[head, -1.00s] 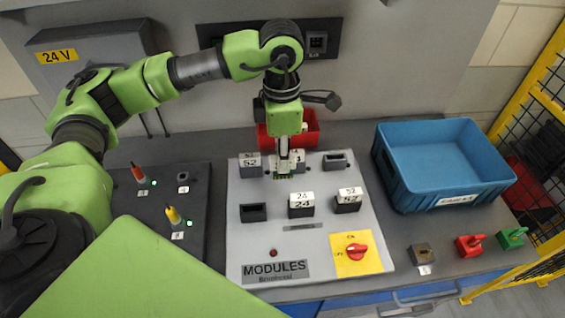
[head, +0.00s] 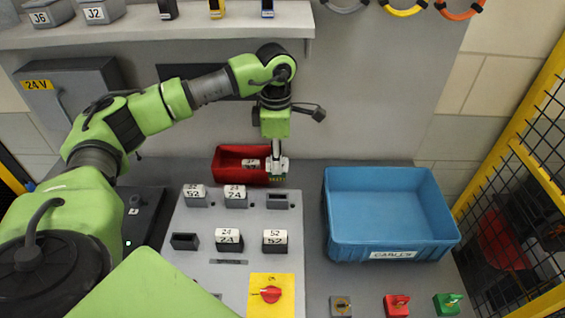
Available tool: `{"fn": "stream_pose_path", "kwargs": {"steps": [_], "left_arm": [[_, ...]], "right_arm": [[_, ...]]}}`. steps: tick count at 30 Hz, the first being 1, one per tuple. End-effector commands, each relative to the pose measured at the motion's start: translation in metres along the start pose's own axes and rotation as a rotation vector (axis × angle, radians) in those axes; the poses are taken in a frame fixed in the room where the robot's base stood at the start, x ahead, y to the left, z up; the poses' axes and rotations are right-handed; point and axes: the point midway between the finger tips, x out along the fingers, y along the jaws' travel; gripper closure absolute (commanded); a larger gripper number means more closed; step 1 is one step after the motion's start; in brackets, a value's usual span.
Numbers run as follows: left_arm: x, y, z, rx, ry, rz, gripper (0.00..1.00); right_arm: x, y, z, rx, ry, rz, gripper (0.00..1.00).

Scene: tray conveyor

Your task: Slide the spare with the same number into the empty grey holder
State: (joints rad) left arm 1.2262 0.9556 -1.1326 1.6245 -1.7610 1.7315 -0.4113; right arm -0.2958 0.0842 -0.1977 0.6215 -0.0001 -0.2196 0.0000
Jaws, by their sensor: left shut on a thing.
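My left gripper (head: 278,164) is shut on a module (head: 277,179) with a green lower edge; its number cannot be read. It hangs above and behind the empty grey holder (head: 278,201), apart from it, in front of the red bin's right end. The grey holders beside it carry white-topped modules, 52 (head: 195,192) at left and 24 (head: 236,192) in the middle. In the front row, black holders carry 24 (head: 228,237) and 52 (head: 275,237). The front-left black holder (head: 185,241) is empty. My right gripper is not in view.
The red bin (head: 226,162) behind the panel holds a spare (head: 250,164), its number unclear. A blue bin (head: 391,250) stands right of the panel. A shelf (head: 150,38) runs along the back.

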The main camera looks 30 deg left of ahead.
Motion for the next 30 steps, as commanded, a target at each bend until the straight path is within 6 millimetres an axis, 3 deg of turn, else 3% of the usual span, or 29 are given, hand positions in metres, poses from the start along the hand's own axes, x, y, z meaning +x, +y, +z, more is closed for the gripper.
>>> {"fn": "stream_pose_path", "kwargs": {"steps": [6, 14, 30], "left_arm": [[0.0, 0.0, 0.0, 0.0, 0.0, 0.0, 1.0], [0.002, 0.0, 0.0, 0.0, 0.0, 0.0, 1.0], [0.049, 0.0, 0.0, 0.0, 0.0, 0.0, 1.0]], "right_arm": [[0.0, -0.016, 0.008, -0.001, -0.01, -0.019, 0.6], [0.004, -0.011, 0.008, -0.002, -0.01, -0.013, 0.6], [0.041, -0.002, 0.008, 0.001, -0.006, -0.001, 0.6]]}}
